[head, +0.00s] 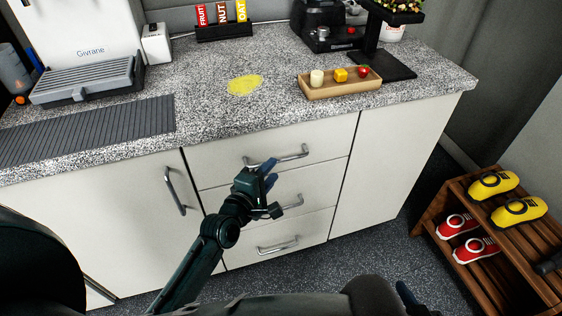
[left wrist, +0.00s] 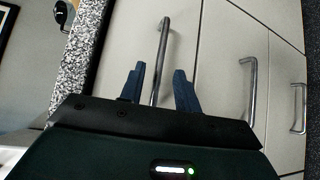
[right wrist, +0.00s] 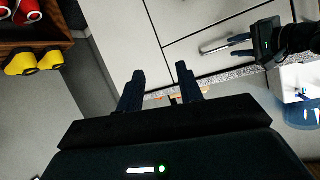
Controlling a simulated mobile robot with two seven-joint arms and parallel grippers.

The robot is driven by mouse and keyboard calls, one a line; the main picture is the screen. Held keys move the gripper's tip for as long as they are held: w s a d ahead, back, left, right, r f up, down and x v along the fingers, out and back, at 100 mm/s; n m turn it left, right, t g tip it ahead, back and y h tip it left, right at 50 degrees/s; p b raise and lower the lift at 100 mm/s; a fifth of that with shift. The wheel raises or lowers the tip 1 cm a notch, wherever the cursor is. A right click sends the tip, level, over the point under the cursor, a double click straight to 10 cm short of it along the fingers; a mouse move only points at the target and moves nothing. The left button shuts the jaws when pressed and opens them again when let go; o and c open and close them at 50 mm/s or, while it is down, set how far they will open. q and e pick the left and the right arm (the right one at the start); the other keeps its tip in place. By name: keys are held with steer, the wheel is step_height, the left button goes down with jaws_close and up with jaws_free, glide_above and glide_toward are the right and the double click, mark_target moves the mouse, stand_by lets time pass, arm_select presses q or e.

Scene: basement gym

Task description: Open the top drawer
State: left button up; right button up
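The top drawer (head: 325,146) is closed in the white cabinet under the speckled counter. Its metal bar handle (head: 292,154) runs across its front and also shows in the left wrist view (left wrist: 163,40). My left gripper (head: 271,172) is at the left part of this handle. In the left wrist view its two blue fingers (left wrist: 159,72) are apart, with the bar between them and a gap on each side. My right gripper (right wrist: 160,75) is open and empty, away from the drawer.
Two lower drawers with handles (head: 278,245) lie below. A cabinet door (head: 130,210) is at the left. A wooden tray (head: 340,88) and a yellow patch (head: 245,84) are on the counter. A wooden shoe rack (head: 500,255) stands at the right.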

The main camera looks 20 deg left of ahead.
mark_target(281, 159)
arm_select(q)
steer(key=x, duration=0.6)
steer(key=shift+b, duration=0.35)
steer(key=shift+c, duration=0.2)
jaws_close()
